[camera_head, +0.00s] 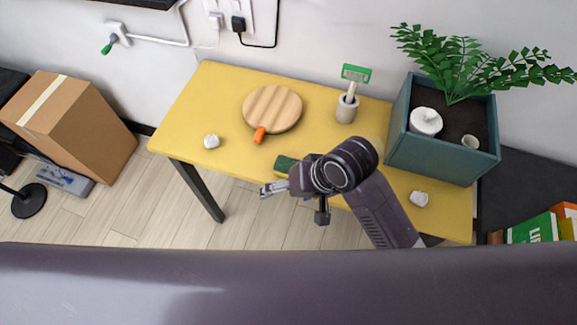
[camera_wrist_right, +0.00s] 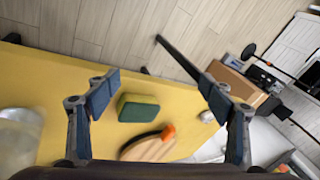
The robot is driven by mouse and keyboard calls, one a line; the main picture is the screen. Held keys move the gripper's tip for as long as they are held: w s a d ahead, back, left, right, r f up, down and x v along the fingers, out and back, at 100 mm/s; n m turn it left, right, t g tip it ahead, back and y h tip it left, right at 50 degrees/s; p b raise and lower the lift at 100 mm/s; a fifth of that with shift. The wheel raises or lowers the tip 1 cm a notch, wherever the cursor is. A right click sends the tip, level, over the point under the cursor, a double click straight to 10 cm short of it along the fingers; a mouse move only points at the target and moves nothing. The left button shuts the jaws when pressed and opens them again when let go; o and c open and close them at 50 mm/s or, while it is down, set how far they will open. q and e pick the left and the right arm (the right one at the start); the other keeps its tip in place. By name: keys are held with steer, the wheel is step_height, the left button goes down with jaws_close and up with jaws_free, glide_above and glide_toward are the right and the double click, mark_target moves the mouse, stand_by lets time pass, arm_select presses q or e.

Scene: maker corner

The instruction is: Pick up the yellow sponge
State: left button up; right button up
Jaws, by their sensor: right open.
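The yellow sponge has a green layer. In the right wrist view the sponge (camera_wrist_right: 138,108) lies on the yellow table (camera_wrist_right: 75,110), between and beyond the spread fingers of my right gripper (camera_wrist_right: 158,86), with nothing between the fingertips. In the head view only a green part of the sponge (camera_head: 285,164) shows near the table's front edge; my right arm hides the rest. The right gripper is open. My left gripper is in neither view.
Behind the sponge are a round wooden board (camera_head: 272,105) and an orange object (camera_head: 259,135). A cup (camera_head: 346,109) holds a green-topped tool. A teal planter (camera_head: 437,160) stands at right. White lumps (camera_head: 211,141) (camera_head: 418,199) lie on the table. A cardboard box (camera_head: 70,130) is at left.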

steer(key=w+a+r+m+g+h, duration=0.1)
steer(key=w+a+g, duration=0.1)
steer(key=w+a, duration=0.2)
step_height(320, 180, up, 2)
steer(key=m+h, duration=0.3)
glide_above(288, 165)
steer(key=shift+s+a, duration=0.1)
steer(key=shift+s, duration=0.2)
steer(key=shift+w+f+m+h, duration=0.1)
steer(key=shift+w+m+h, duration=0.05)
steer(key=shift+m+h, duration=0.15)
steer(key=shift+d+f, duration=0.2)
steer(key=shift+f, duration=0.15)
step_height(288, 165, down, 6)
steer(key=shift+w+r+p, duration=0.15)
steer(key=shift+r+p, duration=0.1)
steer(key=shift+p, duration=0.65)
steer(key=shift+f, duration=0.6)
steer(key=c, duration=0.8)
